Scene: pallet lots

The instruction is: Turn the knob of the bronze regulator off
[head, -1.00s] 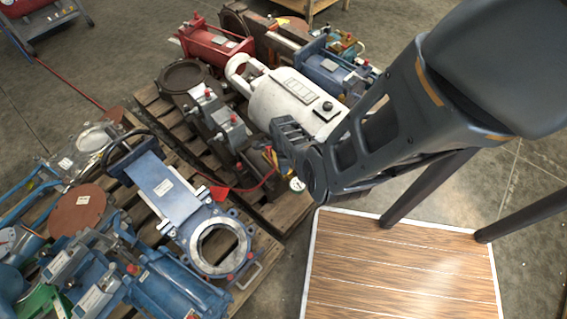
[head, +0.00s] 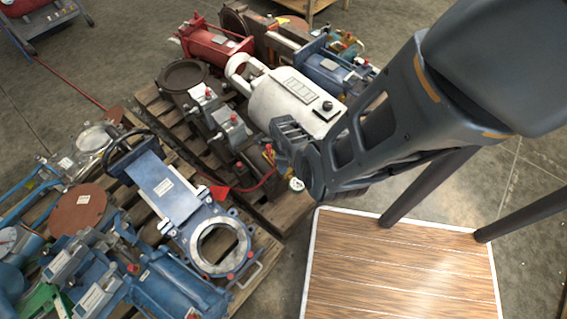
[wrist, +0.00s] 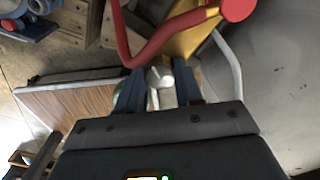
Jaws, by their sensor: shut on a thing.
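The bronze regulator's yellow-gold body (wrist: 193,42) shows at top centre in the wrist view, just beyond my fingertips. In the head view, only a small yellow part of the regulator (head: 268,157) shows beside my gripper. My gripper (wrist: 158,90) is shut on a pale, silvery piece (wrist: 160,76), which looks like the regulator's knob. The fingers hide much of its shape and its turn angle. In the head view, my gripper (head: 292,145) is at the white cylinder's lower end, its fingertips mostly hidden. A small round gauge (head: 296,184) shows just below it.
A red hose (wrist: 150,48) curves close in front of my fingers. A large white cylinder (head: 290,100) lies right behind my gripper. Blue valves (head: 175,200) and other parts crowd the wooden pallets at left. A wood-topped platform (head: 400,265) stands at lower right, its top clear.

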